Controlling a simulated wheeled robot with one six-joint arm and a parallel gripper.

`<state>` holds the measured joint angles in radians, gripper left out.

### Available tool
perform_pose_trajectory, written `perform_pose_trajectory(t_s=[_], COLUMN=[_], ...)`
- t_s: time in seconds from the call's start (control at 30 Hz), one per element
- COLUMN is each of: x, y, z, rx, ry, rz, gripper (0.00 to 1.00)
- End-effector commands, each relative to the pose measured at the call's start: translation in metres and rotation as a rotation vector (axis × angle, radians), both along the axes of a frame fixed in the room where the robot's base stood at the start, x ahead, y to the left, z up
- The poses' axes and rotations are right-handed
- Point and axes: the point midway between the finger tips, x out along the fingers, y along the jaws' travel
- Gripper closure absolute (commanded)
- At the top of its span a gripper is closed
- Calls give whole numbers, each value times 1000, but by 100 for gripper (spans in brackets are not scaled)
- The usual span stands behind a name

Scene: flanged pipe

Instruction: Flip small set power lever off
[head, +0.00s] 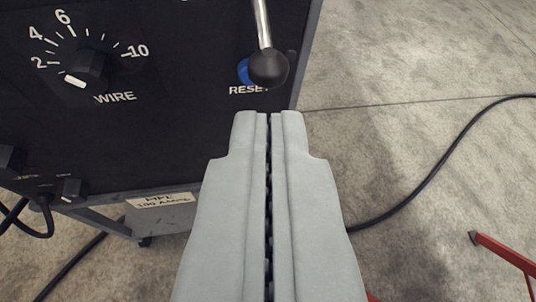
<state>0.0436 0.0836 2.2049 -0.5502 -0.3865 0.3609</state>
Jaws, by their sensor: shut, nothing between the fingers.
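A power lever (264,35) with a metal shaft and a black ball knob (268,68) hangs down on the front of a black control panel (150,125), near its right edge. Its upper end is cut off by the top of the picture. My gripper (269,114) is shut and empty, with its grey fingertips just below the knob in the picture. A gap shows between the fingertips and the knob; the depth between them is hard to tell.
A blue reset button (243,71) is partly behind the knob. A WIRE dial (92,68) and small knobs (72,189) are on the panel's left. A black cable (440,163) crosses the concrete floor (400,60). A red metal leg (505,252) stands at lower right.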

Motion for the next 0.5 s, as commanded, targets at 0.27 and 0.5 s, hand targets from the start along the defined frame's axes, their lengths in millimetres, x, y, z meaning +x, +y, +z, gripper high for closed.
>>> perform_pose_trajectory(t_s=[0.27,0.5], x=[-24,-53], y=[-4,-10], z=[6,11], rx=[0,0], ry=[-1,0], rz=[-1,-2], gripper=[100,100])
